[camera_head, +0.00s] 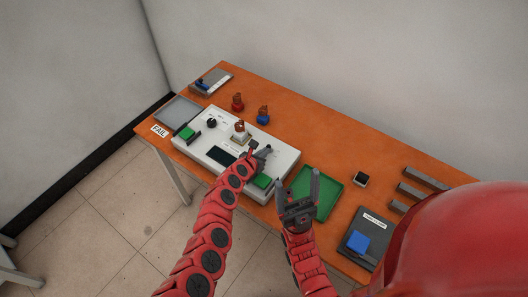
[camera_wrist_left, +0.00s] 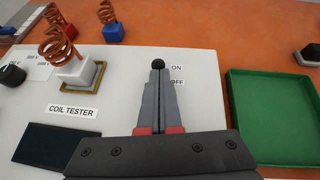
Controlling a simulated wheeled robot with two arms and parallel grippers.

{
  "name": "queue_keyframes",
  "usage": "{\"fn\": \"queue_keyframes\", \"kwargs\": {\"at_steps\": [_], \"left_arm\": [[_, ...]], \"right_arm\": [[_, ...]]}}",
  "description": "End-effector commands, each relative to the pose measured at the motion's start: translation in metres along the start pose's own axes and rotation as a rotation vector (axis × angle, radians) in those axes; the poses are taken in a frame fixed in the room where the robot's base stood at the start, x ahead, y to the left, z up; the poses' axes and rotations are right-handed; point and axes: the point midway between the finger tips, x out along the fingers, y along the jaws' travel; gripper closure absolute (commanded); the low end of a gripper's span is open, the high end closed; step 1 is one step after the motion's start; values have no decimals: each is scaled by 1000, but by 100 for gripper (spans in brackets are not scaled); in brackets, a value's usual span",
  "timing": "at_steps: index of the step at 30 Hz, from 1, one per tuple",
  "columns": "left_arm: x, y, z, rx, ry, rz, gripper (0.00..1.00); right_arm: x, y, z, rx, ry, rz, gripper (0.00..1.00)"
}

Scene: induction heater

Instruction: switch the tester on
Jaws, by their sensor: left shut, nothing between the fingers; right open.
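The coil tester (camera_head: 180,146) is a white box on the orange table, and its top also shows in the left wrist view (camera_wrist_left: 205,110). A small dark round switch knob (camera_wrist_left: 158,63) shows just beyond my left fingertips, near the ON and OFF labels. My left gripper (camera_head: 262,150) is shut and empty over the tester's right part; its tips (camera_wrist_left: 158,72) look close to or touching the knob, but I cannot tell which. A copper coil on a white base (camera_wrist_left: 75,60) sits in the tester's gold-rimmed holder. My right gripper (camera_head: 300,185) is open and empty near the green tray.
A green tray (camera_head: 330,202) lies right of the tester. A red-based coil (camera_head: 237,103) and a blue-based coil (camera_head: 263,116) stand behind it. A grey tray (camera_head: 180,112) is at the left. A dark unit with a blue block (camera_head: 358,242) is at the right.

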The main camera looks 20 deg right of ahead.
Motion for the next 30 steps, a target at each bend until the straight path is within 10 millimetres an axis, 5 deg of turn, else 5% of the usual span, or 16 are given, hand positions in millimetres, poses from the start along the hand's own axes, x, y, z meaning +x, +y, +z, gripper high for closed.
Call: {"fn": "queue_keyframes", "kwargs": {"at_steps": [30], "left_arm": [[7, -3, 30, 1, -1, 2, 100]], "right_arm": [[26, 1, -4, 0, 0, 0, 21]]}}
